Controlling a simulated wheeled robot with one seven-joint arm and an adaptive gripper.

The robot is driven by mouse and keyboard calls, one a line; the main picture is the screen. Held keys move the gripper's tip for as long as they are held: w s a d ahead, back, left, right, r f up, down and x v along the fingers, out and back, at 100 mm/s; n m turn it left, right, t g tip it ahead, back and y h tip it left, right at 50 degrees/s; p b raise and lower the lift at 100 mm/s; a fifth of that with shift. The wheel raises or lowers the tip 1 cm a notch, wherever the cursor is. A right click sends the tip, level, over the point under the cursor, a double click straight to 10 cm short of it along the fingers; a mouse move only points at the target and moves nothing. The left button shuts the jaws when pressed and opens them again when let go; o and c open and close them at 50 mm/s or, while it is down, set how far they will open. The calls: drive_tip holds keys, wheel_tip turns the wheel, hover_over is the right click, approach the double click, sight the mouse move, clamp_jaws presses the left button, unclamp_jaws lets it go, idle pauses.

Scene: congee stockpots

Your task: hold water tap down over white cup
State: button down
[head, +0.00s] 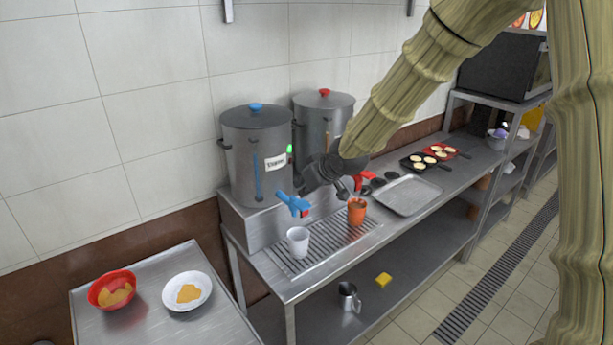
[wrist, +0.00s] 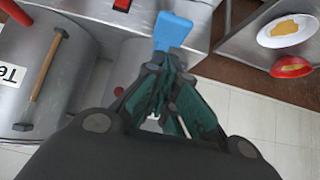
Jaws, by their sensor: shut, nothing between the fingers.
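The blue water tap (head: 292,203) sticks out from the front of the left steel pot (head: 255,160), which has a blue lid knob. Its flat blue handle (wrist: 172,30) also shows in the wrist view, just beyond my fingertips. The white cup (head: 298,242) stands upright on the drip grate, below and close to the blue tap. My gripper (head: 304,188) is shut and empty, right beside the blue tap in the head view. In the wrist view my gripper (wrist: 158,68) has its fingers together by the blue handle; whether they touch it I cannot tell.
A second pot (head: 322,120) with a red knob stands behind right, with a red tap (head: 366,181). An orange cup (head: 357,211) stands on the grate (head: 325,240). A metal tray (head: 405,195) lies to the right. A side table at left holds a red bowl (head: 112,290) and white plate (head: 187,291).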

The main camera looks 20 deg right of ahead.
sight(299, 203)
drive_tip(key=shift+f, duration=1.1)
drive_tip(key=shift+f, duration=0.1)
